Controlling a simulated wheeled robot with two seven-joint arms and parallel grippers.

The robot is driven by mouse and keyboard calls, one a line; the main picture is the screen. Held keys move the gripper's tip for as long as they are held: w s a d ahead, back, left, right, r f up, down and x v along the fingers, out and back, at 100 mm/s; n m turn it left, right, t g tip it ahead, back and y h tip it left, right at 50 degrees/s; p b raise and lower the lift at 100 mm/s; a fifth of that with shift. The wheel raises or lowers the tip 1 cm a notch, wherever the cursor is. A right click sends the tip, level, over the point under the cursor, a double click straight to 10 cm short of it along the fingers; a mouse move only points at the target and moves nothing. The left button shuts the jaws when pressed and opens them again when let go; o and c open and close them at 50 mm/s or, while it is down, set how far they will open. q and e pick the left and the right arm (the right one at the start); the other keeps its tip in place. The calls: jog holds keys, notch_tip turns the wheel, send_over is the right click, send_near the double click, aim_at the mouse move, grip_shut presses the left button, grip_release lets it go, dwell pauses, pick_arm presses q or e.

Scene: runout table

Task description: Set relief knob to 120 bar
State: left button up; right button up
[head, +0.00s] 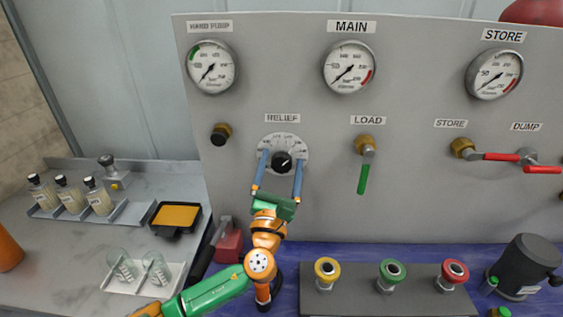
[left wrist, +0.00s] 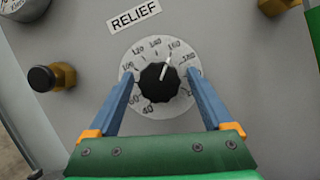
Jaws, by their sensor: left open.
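The relief knob (head: 282,161) is a small black round knob on a white numbered dial, under the RELIEF label on the grey panel. In the left wrist view the knob (left wrist: 158,82) has a white pointer line aimed up and right, seemingly near the 160 mark. My left gripper (head: 282,168) is open, with its blue fingers on either side of the knob. In the left wrist view the fingers (left wrist: 160,84) overlap the dial's sides, with visible gaps to the knob. I cannot tell how far the tips are from the panel. My right gripper is not in view.
Gauges such as the MAIN gauge (head: 349,66) line the panel top. A black knob (head: 221,133) is left of the dial; a green-handled LOAD valve (head: 364,170) is right. Below stands a push-button box (head: 390,301).

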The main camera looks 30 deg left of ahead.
pick_arm(q)
jog(key=shift+s+d, duration=0.1)
jog(key=shift+s, duration=0.05)
jog(key=c, duration=0.7)
jog(key=shift+r, duration=0.1)
grip_shut()
